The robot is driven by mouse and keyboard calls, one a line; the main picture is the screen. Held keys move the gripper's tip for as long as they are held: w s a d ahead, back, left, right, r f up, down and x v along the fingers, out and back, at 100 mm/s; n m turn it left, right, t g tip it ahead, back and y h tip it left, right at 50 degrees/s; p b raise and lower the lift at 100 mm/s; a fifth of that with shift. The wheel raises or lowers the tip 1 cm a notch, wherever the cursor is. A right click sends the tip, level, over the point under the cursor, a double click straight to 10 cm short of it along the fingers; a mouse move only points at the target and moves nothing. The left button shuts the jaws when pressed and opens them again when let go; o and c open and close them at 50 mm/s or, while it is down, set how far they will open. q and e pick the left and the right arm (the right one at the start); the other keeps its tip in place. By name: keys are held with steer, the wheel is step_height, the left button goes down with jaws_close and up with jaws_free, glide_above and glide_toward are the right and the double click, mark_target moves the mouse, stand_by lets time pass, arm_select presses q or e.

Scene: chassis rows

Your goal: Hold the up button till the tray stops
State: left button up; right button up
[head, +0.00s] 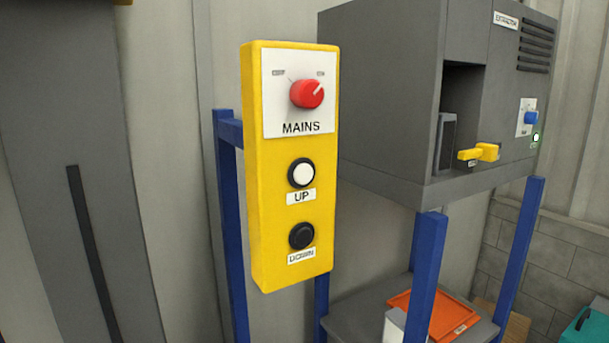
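A yellow control box (256,200) stands upright near the middle of the head view. The black down button (302,235) is under that, labelled DOWN. Nothing touches the buttons. An orange tray-like item (436,313) lies on a grey shelf at the lower right; I cannot tell whether it is the task's tray. Neither gripper is in view.
A grey machine (395,100) on blue legs (428,262) stands right of the box, with a yellow lever (480,152), a blue knob (531,118) and a small green light. A dark grey column (50,120) with a black slot is at the left. The front of the box is unobstructed.

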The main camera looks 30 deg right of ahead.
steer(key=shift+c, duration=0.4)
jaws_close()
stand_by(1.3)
